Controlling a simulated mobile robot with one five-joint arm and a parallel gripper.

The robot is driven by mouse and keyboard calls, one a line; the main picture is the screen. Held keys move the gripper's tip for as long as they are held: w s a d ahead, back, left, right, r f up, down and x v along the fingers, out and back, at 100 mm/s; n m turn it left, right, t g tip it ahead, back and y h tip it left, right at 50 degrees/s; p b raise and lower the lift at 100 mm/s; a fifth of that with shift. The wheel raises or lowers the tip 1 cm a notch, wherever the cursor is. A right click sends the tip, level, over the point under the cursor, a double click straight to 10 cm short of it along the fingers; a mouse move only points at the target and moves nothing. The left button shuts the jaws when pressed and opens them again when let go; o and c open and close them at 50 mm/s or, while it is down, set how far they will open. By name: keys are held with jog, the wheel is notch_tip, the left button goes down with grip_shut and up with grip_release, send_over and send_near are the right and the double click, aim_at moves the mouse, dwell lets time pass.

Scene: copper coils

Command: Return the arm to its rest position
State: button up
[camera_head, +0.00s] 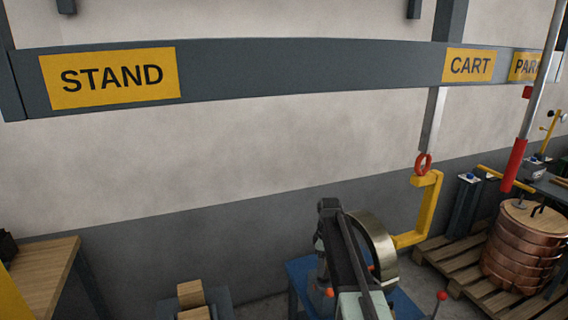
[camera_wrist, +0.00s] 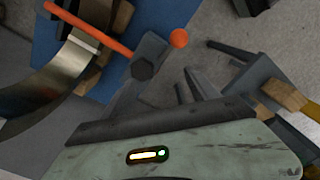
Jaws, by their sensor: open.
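My arm (camera_head: 352,262) reaches up from the bottom of the head view, in front of a blue stand (camera_head: 302,275). In the wrist view my gripper (camera_wrist: 168,78) is open, with its dark fingers ahead of the pale green housing. I see nothing held between them. The blue surface (camera_wrist: 190,12) lies beyond the fingers, with an orange-handled part and an orange ball (camera_wrist: 179,38) nearby. A curved steel band (camera_head: 378,245) stands beside my arm and also shows at the left of the wrist view (camera_wrist: 50,88). The fingertips are hard to make out in the head view.
A yellow C-shaped hook (camera_head: 430,208) hangs close right of the band. A copper coil (camera_head: 522,252) sits on a wooden pallet (camera_head: 440,252) farther right. A wooden-topped table (camera_head: 40,270) is at left. Wood blocks (camera_head: 191,295) stand at bottom centre-left.

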jog(key=s+a+r+m+p, duration=0.1)
jog(key=s+r+m, duration=0.1)
jog(key=s+m, duration=1.1)
jog(key=s, duration=1)
jog(key=shift+s+r+p, duration=0.2)
jog(key=shift+s+p, duration=0.15)
jog(key=shift+a, duration=0.1)
